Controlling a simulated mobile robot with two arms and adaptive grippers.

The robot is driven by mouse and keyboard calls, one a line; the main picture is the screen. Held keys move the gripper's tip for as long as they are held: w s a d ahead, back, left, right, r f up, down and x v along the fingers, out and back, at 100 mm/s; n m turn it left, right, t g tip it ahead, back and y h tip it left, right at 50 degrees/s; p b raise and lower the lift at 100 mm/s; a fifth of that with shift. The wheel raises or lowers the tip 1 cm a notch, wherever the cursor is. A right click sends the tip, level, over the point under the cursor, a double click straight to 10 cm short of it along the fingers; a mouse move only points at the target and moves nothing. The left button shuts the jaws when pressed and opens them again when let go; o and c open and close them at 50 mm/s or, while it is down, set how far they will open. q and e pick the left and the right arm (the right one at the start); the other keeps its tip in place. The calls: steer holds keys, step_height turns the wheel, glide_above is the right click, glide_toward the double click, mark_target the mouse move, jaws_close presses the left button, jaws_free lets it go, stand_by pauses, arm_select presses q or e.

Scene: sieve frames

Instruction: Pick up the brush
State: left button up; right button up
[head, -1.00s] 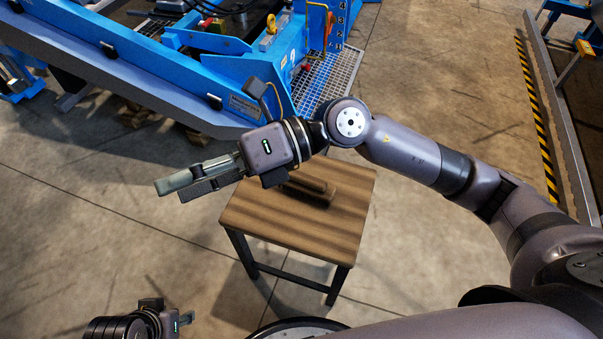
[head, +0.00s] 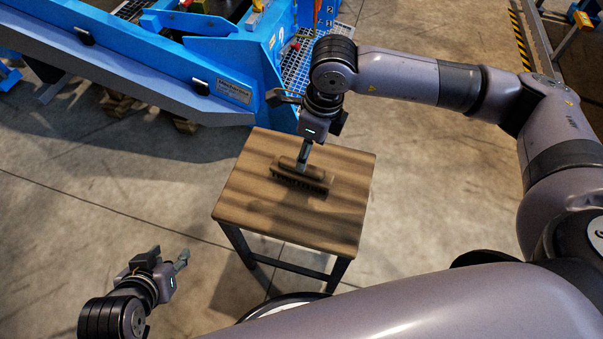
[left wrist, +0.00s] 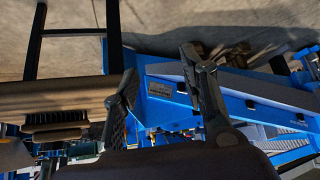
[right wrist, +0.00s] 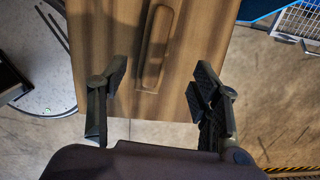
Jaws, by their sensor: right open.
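The brush (head: 312,184) has a brown wooden back and a row of dark bristles facing down. It lies on the wooden stool-like table (head: 250,205). It shows beyond the fingertips in the right wrist view (right wrist: 157,45), and at the left edge of the left wrist view (left wrist: 52,132). My right gripper (head: 303,158) hangs over the brush, pointing down. Its fingers (right wrist: 160,85) are open and empty, with the brush between their lines but apparently farther down. My left gripper (head: 184,260) is open and empty, left of the table and clear of the brush.
A large blue steel frame (head: 255,50) stands just behind the table, with a metal grating (head: 307,50) beside it. The tabletop around the brush is bare. Concrete floor (head: 120,190) is free to the left of the table.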

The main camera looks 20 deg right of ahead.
steer(key=f, duration=0.4)
steer(key=shift+w+a+f+b, duration=0.15)
steer(key=shift+a+b, duration=0.15)
steer(key=shift+b, duration=0.05)
steer(key=f, duration=0.1)
steer(key=f+b, duration=0.1)
steer(key=f, duration=0.2)
steer(key=shift+a+f, duration=0.25)
steer(key=shift+a, duration=0.15)
steer(key=shift+f, duration=0.1)
arm_select(q)
steer(key=w+d+r+t+h, duration=0.1)
steer(key=w+d+r+t, duration=0.2)
steer(key=w+r+t, duration=0.3)
steer(key=shift+w+r+h, duration=0.4)
steer(key=shift+w+r, duration=0.45)
steer(key=shift+w, duration=0.1)
arm_select(e)
steer(key=shift+c, duration=0.3)
steer(key=shift+w, duration=0.1)
jaws_close()
